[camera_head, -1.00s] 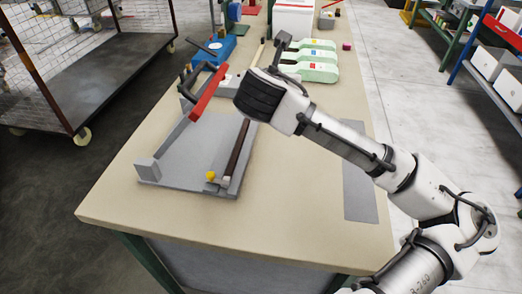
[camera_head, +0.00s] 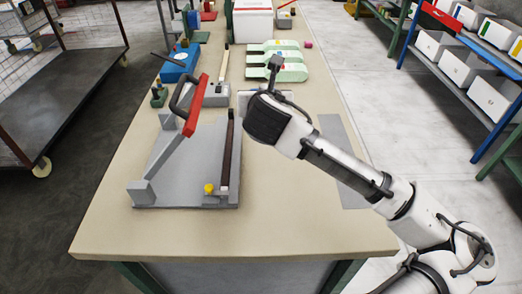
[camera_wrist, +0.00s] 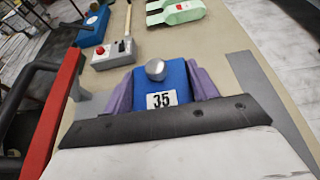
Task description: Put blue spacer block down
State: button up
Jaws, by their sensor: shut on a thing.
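The blue spacer block (camera_wrist: 174,80), marked 35 and with a round silver knob on top, sits between the two purple fingers of my gripper (camera_wrist: 163,86) in the wrist view. My gripper is shut on it. In the head view my dark wrist (camera_head: 268,118) hides the fingers and the block. It is over the bench just right of the grey press fixture (camera_head: 165,190). I cannot tell whether the block touches the bench top.
A flat grey pad (camera_head: 338,135) lies on the bench at the right. Green parts (camera_head: 272,58) and a grey button box (camera_head: 216,95) are farther back. The beige front bench area (camera_head: 300,228) is clear.

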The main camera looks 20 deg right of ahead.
aim_at(263, 157)
notch_tip(263, 157, down, 17)
jog(key=shift+r+p, duration=0.1)
jog(key=shift+p, duration=0.7)
jog(key=shift+f, duration=0.25)
jog(key=o, duration=1.4)
jog(key=shift+c, duration=0.2)
jog(key=shift+r, duration=0.1)
